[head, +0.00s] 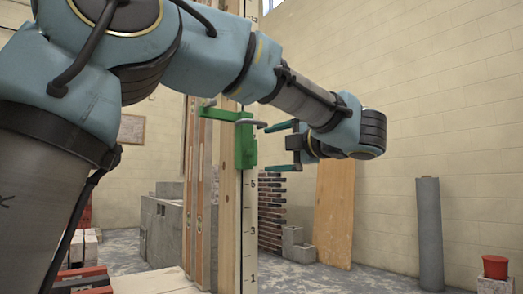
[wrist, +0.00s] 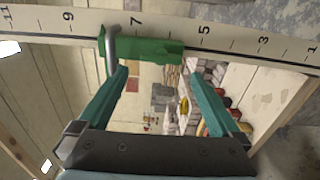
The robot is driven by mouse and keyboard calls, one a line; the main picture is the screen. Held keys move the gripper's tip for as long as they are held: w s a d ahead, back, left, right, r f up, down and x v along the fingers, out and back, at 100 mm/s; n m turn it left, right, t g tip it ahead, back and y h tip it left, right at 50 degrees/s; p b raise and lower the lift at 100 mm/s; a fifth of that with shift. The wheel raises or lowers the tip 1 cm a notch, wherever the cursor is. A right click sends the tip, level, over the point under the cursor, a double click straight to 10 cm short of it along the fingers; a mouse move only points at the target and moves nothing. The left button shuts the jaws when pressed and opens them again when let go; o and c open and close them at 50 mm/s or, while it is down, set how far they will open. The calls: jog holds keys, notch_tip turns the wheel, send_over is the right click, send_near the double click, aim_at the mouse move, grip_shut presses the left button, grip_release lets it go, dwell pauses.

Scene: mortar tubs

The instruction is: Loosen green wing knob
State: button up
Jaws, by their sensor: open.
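A green clamp (head: 246,146) is fixed on an upright pale post with a black number scale. It also shows in the wrist view (wrist: 152,50), between the 5 and the 9. I cannot pick out the wing knob apart from the green clamp body. A grey metal bar (wrist: 111,48) sticks out at the clamp's left end in the wrist view. My gripper (head: 268,147) is open and empty, its teal fingers pointing at the clamp from the right. In the wrist view the fingertips (wrist: 158,71) straddle most of the green part, seemingly just short of it.
The numbered post (head: 251,230) stands upright beside orange-edged levels (head: 200,190). Grey blocks (head: 163,225) stand behind at left. A plywood sheet (head: 334,210), a grey roll (head: 429,230) and a red bucket (head: 495,267) stand at right. Open air surrounds my gripper on the right.

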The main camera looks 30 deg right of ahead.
jog(key=shift+s+d, duration=0.2)
jog(key=shift+s, duration=0.8)
jog(key=shift+s+d, duration=0.2)
jog(key=shift+s, duration=0.75)
